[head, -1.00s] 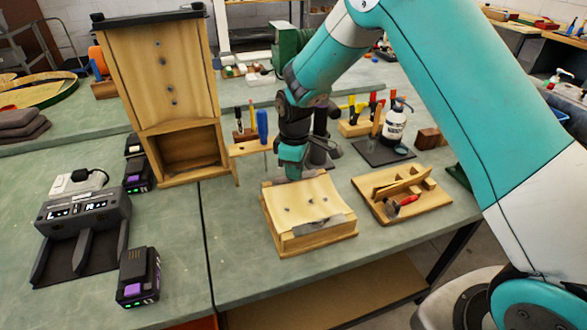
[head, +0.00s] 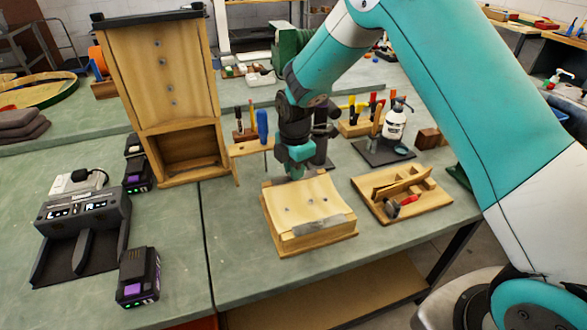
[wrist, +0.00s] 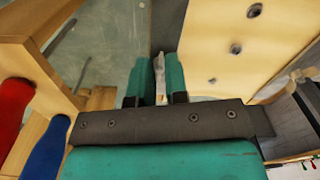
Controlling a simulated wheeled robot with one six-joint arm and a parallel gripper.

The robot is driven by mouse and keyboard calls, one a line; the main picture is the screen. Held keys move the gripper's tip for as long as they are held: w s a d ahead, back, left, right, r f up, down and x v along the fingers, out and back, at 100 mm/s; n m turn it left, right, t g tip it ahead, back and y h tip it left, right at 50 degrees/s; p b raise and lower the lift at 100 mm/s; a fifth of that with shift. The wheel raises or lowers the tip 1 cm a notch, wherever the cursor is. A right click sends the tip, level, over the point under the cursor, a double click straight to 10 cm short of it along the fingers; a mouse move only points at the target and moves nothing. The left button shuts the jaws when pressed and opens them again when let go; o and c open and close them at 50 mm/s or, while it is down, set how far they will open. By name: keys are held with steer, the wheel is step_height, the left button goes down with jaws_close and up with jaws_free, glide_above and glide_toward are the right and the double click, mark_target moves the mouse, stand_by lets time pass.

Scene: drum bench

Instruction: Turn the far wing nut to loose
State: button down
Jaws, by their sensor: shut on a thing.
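My gripper (head: 296,174) points down at the far end of a pale, curved wooden piece (head: 303,207) on a wooden base. In the wrist view, the two teal fingers of my gripper (wrist: 158,82) are close together on a thin, pale metal piece (wrist: 159,68), which looks like the far wing nut. The fingers hide its sides, and the head view does not show it. A grey strip (head: 319,226) lies across the near end of the curved piece, and several dark studs show on its surface.
A tall wooden stand (head: 165,75) rises to the left of my arm. A small wooden rack holds a blue-handled tool (head: 262,125) close to my gripper. A wooden tray (head: 425,207) with a red-handled tool lies to the right. The front left bench holds a charger (head: 80,225).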

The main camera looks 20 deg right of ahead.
steer(key=shift+r+n, duration=0.1)
steer(key=shift+n, duration=0.5)
steer(key=c, duration=1.1)
jaws_free()
steer(key=shift+c, duration=0.2)
step_height(320, 180, up, 17)
steer(key=b, duration=0.2)
steer(key=shift+r, duration=0.2)
